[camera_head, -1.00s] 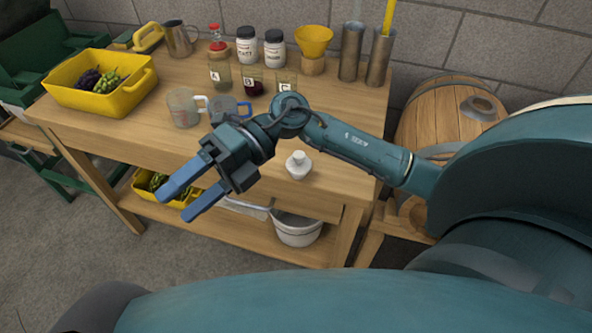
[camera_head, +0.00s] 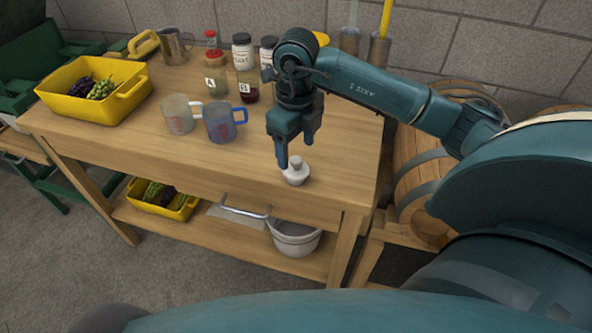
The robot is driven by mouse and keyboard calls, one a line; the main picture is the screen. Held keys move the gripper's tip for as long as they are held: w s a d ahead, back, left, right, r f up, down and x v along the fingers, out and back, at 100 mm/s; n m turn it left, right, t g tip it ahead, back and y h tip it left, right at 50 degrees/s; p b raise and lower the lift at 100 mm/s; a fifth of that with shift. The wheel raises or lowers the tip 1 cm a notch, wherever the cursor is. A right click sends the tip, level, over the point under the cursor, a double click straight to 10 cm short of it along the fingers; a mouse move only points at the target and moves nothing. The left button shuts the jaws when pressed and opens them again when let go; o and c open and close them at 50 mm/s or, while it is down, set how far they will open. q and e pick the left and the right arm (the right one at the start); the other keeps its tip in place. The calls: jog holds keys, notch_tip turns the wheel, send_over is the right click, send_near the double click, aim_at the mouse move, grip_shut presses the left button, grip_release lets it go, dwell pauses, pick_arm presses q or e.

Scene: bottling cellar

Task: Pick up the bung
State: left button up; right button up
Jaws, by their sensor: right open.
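The white bung (camera_head: 296,174), with a wide base and a small knob on top, stands upright on the wooden table near its front right edge. My right gripper (camera_head: 294,153) points down just above and behind the bung in the picture. Its jaws are open, with one finger close to the left of the knob and the other above and to the right. I cannot tell whether a finger touches it. My left gripper is not in view.
A clear jug (camera_head: 178,115) and a blue-handled jug (camera_head: 220,124) stand left of the gripper. A yellow crate (camera_head: 128,97) of grapes is at the far left. Jars and metal cylinders line the back. A barrel (camera_head: 412,170) is at the right.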

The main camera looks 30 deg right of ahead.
aim_at(296, 159)
jog(key=f, duration=0.5)
jog(key=shift+s+a+f+p, duration=0.15)
jog(key=shift+s+f+p, duration=0.05)
jog(key=shift+f+p, duration=0.15)
jog(key=c, duration=0.8)
jog(key=shift+r, duration=0.1)
